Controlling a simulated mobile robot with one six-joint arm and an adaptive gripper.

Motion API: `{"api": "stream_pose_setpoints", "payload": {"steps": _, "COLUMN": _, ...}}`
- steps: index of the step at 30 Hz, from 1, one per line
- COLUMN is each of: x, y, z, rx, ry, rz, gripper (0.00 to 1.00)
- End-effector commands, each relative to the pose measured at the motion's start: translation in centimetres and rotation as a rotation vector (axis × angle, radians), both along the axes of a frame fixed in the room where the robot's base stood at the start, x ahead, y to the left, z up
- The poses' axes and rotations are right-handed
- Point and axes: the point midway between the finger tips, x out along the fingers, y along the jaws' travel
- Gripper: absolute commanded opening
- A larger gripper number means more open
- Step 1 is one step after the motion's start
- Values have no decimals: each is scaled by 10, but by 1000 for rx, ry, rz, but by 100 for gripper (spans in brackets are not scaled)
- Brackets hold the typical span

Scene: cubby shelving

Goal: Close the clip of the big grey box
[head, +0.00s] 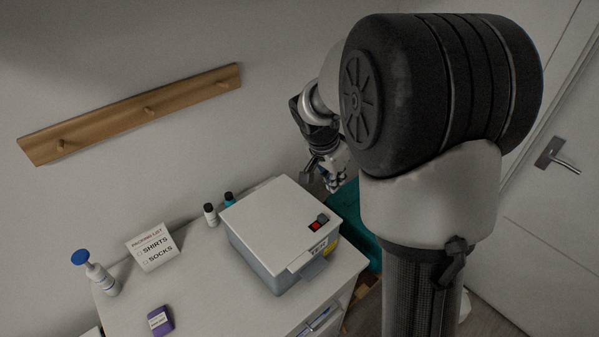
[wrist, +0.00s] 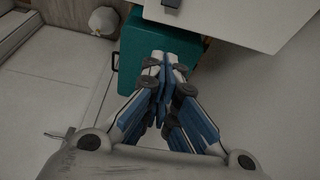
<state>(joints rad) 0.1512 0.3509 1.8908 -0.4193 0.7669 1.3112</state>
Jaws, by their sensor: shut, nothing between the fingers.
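The big grey box (head: 258,262) stands on the white table, with its pale lid (head: 275,215) lying flat on top. A small dark grey piece beside a red square (head: 314,226) sits at the lid's right edge. A grey part (head: 313,270) juts from the side below; I cannot tell which piece is the clip or how it is set. My gripper (head: 335,182) is beyond the box's right corner, apart from it and empty. In the wrist view my gripper (wrist: 165,60) has its fingertips together over a teal case. A dark grey piece (wrist: 172,4) shows at the top edge.
The teal case (wrist: 135,45) stands on the floor beside the table. A packing list sign (head: 152,247), a blue-topped pump bottle (head: 103,279), a purple item (head: 160,320) and two small bottles (head: 210,215) stand around the box. A peg rail (head: 135,113) is on the wall.

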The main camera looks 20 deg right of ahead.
Motion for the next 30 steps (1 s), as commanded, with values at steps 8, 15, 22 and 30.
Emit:
{"api": "stream_pose_setpoints", "payload": {"steps": 8, "x": 1, "y": -1, "z": -1, "rx": 0, "ry": -2, "rz": -10, "gripper": 0}}
{"api": "stream_pose_setpoints", "payload": {"steps": 15, "x": 2, "y": -4, "z": -10, "rx": 0, "ry": 0, "rz": -9, "gripper": 0}}
{"api": "stream_pose_setpoints", "payload": {"steps": 22, "x": 6, "y": -16, "z": -51, "rx": 1, "ry": 4, "rz": -9, "gripper": 0}}
{"api": "stream_pose_setpoints", "payload": {"steps": 30, "x": 13, "y": -31, "z": -101, "rx": 0, "ry": 1, "rz": -7, "gripper": 0}}
